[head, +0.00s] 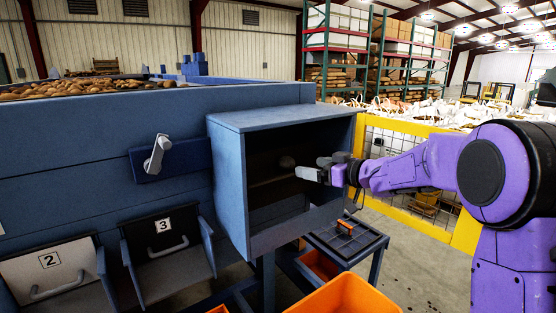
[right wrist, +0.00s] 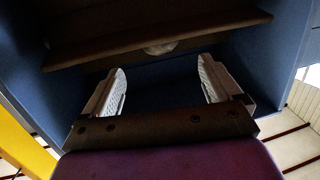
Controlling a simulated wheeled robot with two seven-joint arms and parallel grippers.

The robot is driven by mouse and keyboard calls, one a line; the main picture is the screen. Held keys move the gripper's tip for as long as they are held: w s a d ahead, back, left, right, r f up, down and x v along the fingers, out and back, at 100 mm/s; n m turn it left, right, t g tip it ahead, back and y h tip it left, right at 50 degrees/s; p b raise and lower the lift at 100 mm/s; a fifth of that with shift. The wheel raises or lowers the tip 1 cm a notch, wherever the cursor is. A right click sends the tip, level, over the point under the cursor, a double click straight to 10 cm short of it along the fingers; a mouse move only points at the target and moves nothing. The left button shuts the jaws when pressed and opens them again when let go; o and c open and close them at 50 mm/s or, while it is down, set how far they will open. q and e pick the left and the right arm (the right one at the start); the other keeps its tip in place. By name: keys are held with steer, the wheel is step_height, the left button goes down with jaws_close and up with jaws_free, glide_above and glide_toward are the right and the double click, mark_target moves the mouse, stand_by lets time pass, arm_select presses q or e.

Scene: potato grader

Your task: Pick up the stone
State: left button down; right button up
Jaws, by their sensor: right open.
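The stone (head: 287,162) is a small, pale, rounded lump in the dark inside of a blue open-fronted box (head: 226,185). It sits at the back, above a brown ledge. In the right wrist view part of the stone (right wrist: 160,48) shows past the ledge edge (right wrist: 160,38), which hides the rest. My right gripper (head: 312,170) is at the box's open front, to the right of the stone and apart from it. In the right wrist view its two pale fingers (right wrist: 162,82) are spread with nothing between them. My left gripper is not in view.
The box's walls and top surround the opening closely. Bins numbered 2 (head: 50,268) and 3 (head: 165,245) stand at lower left. A dark grid-topped stand (head: 345,240) and an orange crate (head: 350,297) are below. A yellow fence (head: 400,128) is behind my right arm.

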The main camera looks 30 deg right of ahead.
mark_target(292, 163)
steer(key=p+x, duration=0.3)
steer(key=x, duration=0.4)
steer(key=shift+w+r, duration=0.15)
steer(key=shift+w, duration=0.2)
steer(key=shift+w+a, duration=0.2)
steer(key=shift+w, duration=0.15)
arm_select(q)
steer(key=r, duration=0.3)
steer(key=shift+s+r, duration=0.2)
arm_select(e)
steer(key=shift+s, duration=0.1)
steer(key=c, duration=1.2)
